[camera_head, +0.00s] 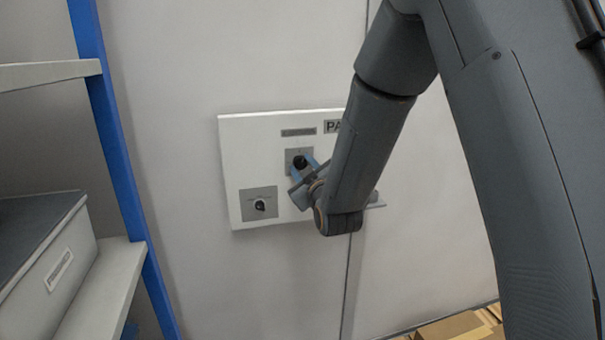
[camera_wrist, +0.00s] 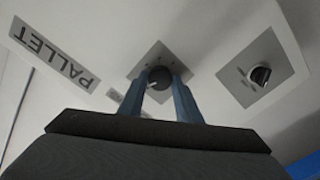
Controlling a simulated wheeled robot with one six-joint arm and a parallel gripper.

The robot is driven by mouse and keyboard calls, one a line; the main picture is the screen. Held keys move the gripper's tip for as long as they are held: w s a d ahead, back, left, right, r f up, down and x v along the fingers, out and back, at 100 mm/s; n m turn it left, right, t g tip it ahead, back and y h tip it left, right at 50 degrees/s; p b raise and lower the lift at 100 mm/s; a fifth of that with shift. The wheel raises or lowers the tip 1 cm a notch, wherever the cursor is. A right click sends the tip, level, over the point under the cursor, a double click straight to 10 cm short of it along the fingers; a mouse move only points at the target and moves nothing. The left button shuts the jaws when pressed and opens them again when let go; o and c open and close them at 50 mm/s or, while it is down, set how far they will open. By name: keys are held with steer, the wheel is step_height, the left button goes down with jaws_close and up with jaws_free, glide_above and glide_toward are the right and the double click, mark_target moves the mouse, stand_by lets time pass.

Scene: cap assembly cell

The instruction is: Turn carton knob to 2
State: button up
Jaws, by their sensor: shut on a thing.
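A white panel (camera_head: 235,135) on the wall carries two black knobs on grey plates. My gripper (camera_head: 301,170) is at the upper knob (camera_head: 299,162), with its blue fingers on either side of it. In the wrist view, the fingers (camera_wrist: 160,83) are shut on this round black knob (camera_wrist: 160,76), which has a light pointer mark. The lower-left knob (camera_head: 260,206) is free; it also shows at the right in the wrist view (camera_wrist: 260,75). The scale marks around the held knob are too small or hidden to read, and I cannot tell which knob is the carton one.
A "PALLET" label (camera_wrist: 54,54) is on the panel, partly hidden by my arm in the head view. A shelf with a blue post (camera_head: 122,150) and a grey box (camera_head: 50,255) stands at the left. Cardboard (camera_head: 455,326) lies at the bottom right.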

steer(key=m+b, duration=0.5)
steer(key=m, duration=0.2)
steer(key=shift+f, duration=0.1)
steer(key=m+b, duration=0.4)
steer(key=m, duration=0.2)
steer(key=shift+d+m, duration=0.1)
steer(key=shift+m, duration=0.3)
steer(key=o, duration=1.1)
steer(key=shift+c, duration=0.2)
steer(key=b+v, duration=0.1)
steer(key=v, duration=0.7)
steer(key=shift+b, duration=0.4)
